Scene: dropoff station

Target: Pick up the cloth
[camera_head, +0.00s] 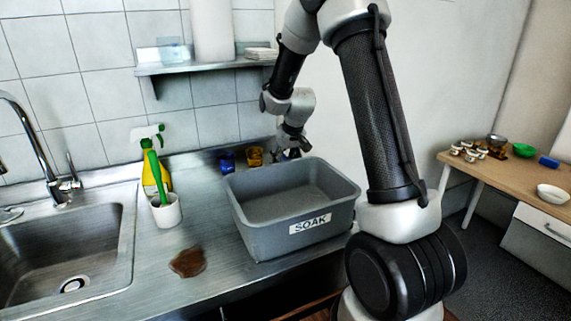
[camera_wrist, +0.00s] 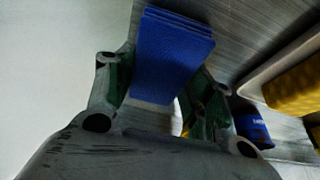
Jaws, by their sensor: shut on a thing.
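The cloth (camera_wrist: 172,55) looks like a blue, folded, layered pad in the wrist view. It sits between the two fingers of my gripper (camera_wrist: 163,88), which is shut on it. In the head view my gripper (camera_head: 293,146) is low over the counter, just behind the far rim of the grey bin. I cannot make out the cloth there; the gripper and the bin's rim hide that spot.
The grey SOAK bin (camera_head: 308,224) stands in front of my gripper. A brown spill (camera_head: 187,262), white holder (camera_head: 166,212), spray bottle (camera_head: 153,170) and sink (camera_head: 100,255) lie further left.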

